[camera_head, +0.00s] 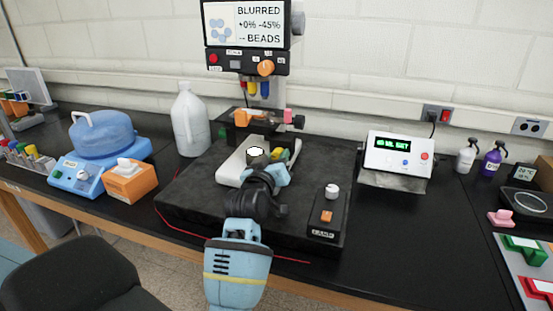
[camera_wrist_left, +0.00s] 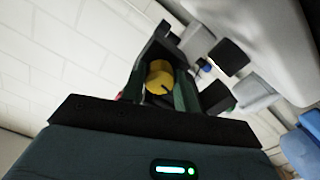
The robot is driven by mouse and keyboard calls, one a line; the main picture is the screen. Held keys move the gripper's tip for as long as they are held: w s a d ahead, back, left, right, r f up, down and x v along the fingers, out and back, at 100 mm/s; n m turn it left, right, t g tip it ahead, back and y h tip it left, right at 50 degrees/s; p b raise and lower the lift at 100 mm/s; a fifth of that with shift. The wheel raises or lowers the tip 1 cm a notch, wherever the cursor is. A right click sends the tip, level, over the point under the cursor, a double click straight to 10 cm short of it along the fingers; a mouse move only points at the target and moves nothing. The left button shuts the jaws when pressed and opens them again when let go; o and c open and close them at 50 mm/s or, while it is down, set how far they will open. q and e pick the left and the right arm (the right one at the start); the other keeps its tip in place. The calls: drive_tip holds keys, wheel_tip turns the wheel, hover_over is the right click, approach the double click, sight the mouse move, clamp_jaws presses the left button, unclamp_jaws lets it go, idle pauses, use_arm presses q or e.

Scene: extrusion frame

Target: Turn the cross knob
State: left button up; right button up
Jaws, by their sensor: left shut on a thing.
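A microscope-like instrument (camera_head: 245,62) with a screen reading "BLURRED +0% -45% -- BEADS" stands at the back of a black platform. My left arm reaches up to its right side, with my left gripper (camera_head: 279,172) partly hidden by my own wrist. In the left wrist view a yellow knob (camera_wrist_left: 159,77) sits between the dark fingers of my left gripper (camera_wrist_left: 165,70), which is shut on it. A dark slot shows on the knob's face. It looks like the cross knob, but its full shape is hidden. My right gripper is out of view.
The black platform (camera_head: 190,197) also carries a small lamp box (camera_head: 327,217) at its right. A white display unit (camera_head: 398,153) stands farther right. A white jug (camera_head: 190,122), an orange tissue box (camera_head: 130,182) and a blue device (camera_head: 85,178) stand at the left.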

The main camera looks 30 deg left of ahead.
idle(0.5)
use_arm(q)
drive_tip(key=o, duration=1)
drive_tip(key=shift+c, duration=0.2)
drive_tip(key=shift+s, duration=0.1)
